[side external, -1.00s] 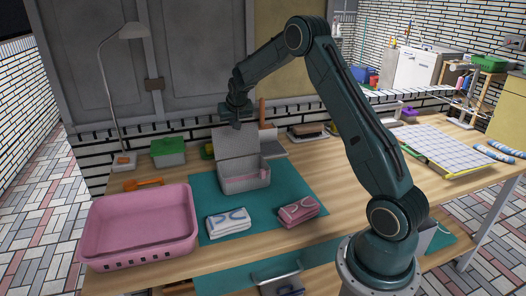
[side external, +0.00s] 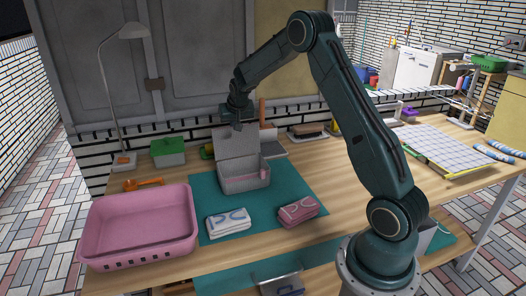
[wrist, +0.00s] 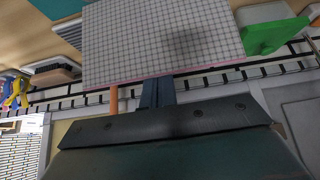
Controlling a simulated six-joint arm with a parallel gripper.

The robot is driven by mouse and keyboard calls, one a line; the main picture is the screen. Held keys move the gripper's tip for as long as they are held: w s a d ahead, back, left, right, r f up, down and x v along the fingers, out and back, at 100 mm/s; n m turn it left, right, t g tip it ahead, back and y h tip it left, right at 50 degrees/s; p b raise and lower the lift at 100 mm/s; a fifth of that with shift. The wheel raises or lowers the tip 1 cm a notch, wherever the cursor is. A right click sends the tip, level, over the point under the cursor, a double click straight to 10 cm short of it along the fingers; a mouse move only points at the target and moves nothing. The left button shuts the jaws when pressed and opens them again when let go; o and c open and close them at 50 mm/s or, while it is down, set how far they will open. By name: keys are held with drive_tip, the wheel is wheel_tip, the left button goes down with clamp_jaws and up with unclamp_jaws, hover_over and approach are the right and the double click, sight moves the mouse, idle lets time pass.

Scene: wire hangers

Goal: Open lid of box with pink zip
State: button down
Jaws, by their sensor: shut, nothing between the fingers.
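The grey gridded box (side external: 243,182) stands on the teal mat (side external: 285,183), with a bit of pink at its front right. Its lid (side external: 236,143) stands raised at the back, tilted up from the box. In the wrist view the lid (wrist: 185,38) is a large gridded panel with a pink line along its near edge. My gripper (side external: 238,124) is just above and behind the top edge of the lid. In the wrist view my gripper's fingers (wrist: 158,90) are together and empty, close to the pink edge; I cannot tell if they touch it.
A pink basket (side external: 140,230) stands at front left. A green-lidded container (side external: 168,152) and an orange scoop (side external: 143,184) are to the left. A brush (side external: 307,130) lies behind right.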

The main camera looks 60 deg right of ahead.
drive_tip(key=shift+s+a+f, duration=0.2)
drive_tip(key=shift+f, duration=0.05)
drive_tip(key=w+d+r+v, duration=0.1)
drive_tip(key=v, duration=1.3)
drive_tip(key=shift+w+d+r, duration=0.3)
drive_tip(key=shift+w+d, duration=0.05)
drive_tip(key=s+a+r+n+t+y, duration=0.1)
drive_tip(key=s+a+r+n, duration=0.15)
drive_tip(key=s+a, duration=0.5)
drive_tip(key=s+a+r+n+y, duration=0.1)
drive_tip(key=s+a+r+n, duration=0.1)
drive_tip(key=s+a+r, duration=0.5)
drive_tip(key=s+a+f+n+y, duration=0.1)
drive_tip(key=s+a+f+n, duration=0.1)
drive_tip(key=s+a, duration=0.3)
drive_tip(key=s+a+f+n+y, duration=0.1)
drive_tip(key=s+a+f, duration=0.4)
drive_tip(key=s, duration=0.7)
drive_tip(key=shift+a+n+y, duration=0.4)
drive_tip(key=shift+a+n, duration=0.25)
drive_tip(key=shift+a, duration=0.1)
